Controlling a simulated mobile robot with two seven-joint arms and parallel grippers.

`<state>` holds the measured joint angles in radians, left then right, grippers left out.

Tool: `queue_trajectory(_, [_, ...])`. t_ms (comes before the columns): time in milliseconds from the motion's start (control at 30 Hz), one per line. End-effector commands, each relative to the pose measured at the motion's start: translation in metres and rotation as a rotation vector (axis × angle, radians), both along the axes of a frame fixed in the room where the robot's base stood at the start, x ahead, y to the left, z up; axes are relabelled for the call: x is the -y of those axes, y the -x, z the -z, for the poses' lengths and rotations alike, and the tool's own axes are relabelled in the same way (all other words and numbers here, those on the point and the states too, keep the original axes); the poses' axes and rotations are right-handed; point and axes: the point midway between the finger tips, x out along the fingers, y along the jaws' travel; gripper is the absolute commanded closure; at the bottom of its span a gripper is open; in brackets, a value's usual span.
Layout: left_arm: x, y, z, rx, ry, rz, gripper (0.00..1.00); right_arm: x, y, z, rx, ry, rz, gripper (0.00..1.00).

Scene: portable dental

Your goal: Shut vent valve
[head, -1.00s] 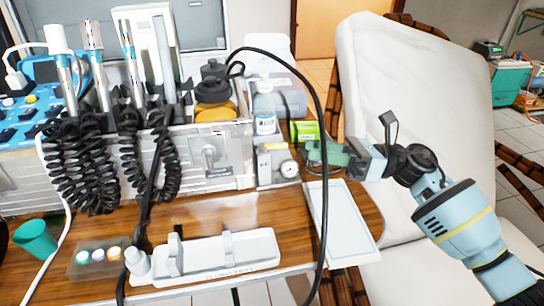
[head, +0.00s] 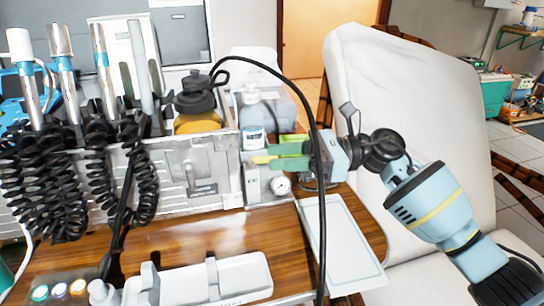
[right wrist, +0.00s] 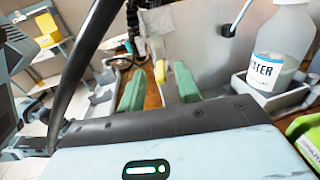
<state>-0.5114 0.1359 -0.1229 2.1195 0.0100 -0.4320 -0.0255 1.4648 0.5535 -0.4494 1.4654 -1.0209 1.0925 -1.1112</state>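A small yellow piece (head: 261,159), which looks like the vent valve's handle, sits at the top of the grey gauge unit (head: 253,186) at the right end of the dental console. A round white gauge (head: 280,185) is on that unit. My right gripper (head: 272,157) has green fingers pointing left, right by the yellow piece. In the right wrist view the fingers (right wrist: 158,92) are apart, and the yellow piece (right wrist: 160,70) shows in the gap just beyond them. I cannot tell whether they touch it. My left gripper is not in view.
A labelled water bottle (head: 252,122) stands just behind the fingers. A black hose (head: 320,200) hangs in front of my right gripper. Coiled handpiece cords (head: 45,180) fill the left. A white tray (head: 341,240) lies at the table's right edge, beside the pale chair (head: 410,120).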

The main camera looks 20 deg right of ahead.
Motion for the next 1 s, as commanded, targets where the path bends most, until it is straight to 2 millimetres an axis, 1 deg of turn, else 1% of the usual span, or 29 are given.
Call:
queue_trajectory(33, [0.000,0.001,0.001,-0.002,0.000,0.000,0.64,-0.007,-0.001,0.000,0.000,-0.001,-0.002,0.66])
queue_trajectory(200, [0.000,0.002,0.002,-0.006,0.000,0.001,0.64,-0.019,-0.004,0.000,-0.001,-0.001,0.000,0.66])
queue_trajectory(500, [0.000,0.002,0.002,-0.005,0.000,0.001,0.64,-0.022,-0.004,0.000,-0.001,0.000,0.000,0.66])
queue_trajectory(533, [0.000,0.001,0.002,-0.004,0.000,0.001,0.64,-0.022,-0.004,0.000,-0.001,0.000,0.000,0.68])
queue_trajectory(767, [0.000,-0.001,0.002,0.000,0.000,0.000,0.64,-0.022,-0.004,0.000,-0.001,0.000,0.000,0.98])
queue_trajectory(800, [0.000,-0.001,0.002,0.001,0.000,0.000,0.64,-0.022,-0.004,0.000,-0.001,0.000,0.000,1.00])
queue_trajectory(1000, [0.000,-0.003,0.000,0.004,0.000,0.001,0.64,-0.022,-0.004,0.000,-0.001,0.001,0.004,1.00])
